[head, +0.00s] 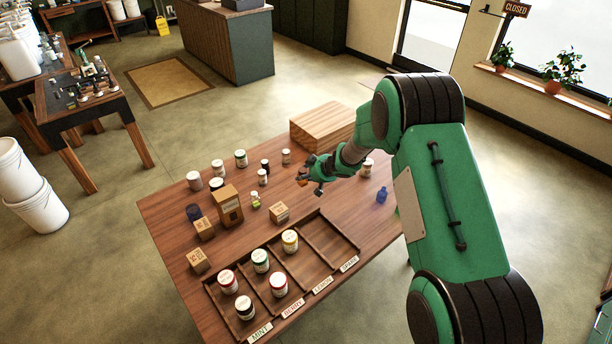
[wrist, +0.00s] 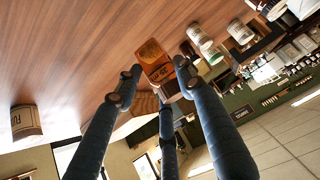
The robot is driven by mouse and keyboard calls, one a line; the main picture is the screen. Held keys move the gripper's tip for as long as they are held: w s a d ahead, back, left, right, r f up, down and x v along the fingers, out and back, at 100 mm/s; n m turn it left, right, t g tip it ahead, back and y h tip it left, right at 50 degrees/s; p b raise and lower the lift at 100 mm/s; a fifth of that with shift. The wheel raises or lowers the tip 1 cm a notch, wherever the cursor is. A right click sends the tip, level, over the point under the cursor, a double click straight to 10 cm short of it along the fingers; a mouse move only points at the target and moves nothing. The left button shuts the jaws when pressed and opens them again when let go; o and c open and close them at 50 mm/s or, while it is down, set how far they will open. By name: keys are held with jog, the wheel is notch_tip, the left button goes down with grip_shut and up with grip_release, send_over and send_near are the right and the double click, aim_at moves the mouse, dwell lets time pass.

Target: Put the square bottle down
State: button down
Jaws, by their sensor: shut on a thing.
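My gripper (head: 303,177) is low over the far middle part of the wooden table (head: 345,225). In the wrist view my gripper's fingers (wrist: 155,78) are closed around the square bottle (wrist: 153,52), an amber bottle with an orange-brown label. In the head view only a small orange bit of the bottle shows at the fingertips. The bottle's base is close to the tabletop, but I cannot tell whether it touches.
A wooden block (head: 322,126) stands behind my gripper. Jars (head: 241,158) and cardboard boxes (head: 229,206) stand to the left. A blue bottle (head: 382,195) is at right. In front is a compartmented tray (head: 327,238) with labels; its SPARE section is empty.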

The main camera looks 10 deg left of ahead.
jog(key=s+d+f, duration=0.2)
jog(key=s+d, duration=0.7)
jog(key=d, duration=0.3)
jog(key=s+d+f+n+b, duration=0.1)
jog(key=s+d+f, duration=0.1)
jog(key=s+d, duration=0.7)
jog(key=d, duration=0.3)
jog(key=shift+s+f, duration=0.35)
jog(key=shift+s, duration=0.05)
jog(key=shift+d, duration=0.1)
jog(key=w, duration=0.5)
jog(key=w+a+f+b, duration=0.1)
jog(key=w, duration=1)
jog(key=shift+a+f, duration=0.25)
jog(key=shift+a, duration=0.05)
jog(key=shift+f+b, duration=0.9)
jog(key=shift+f, duration=0.85)
jog(key=shift+f+g, duration=0.1)
jog(key=shift+g, duration=0.2)
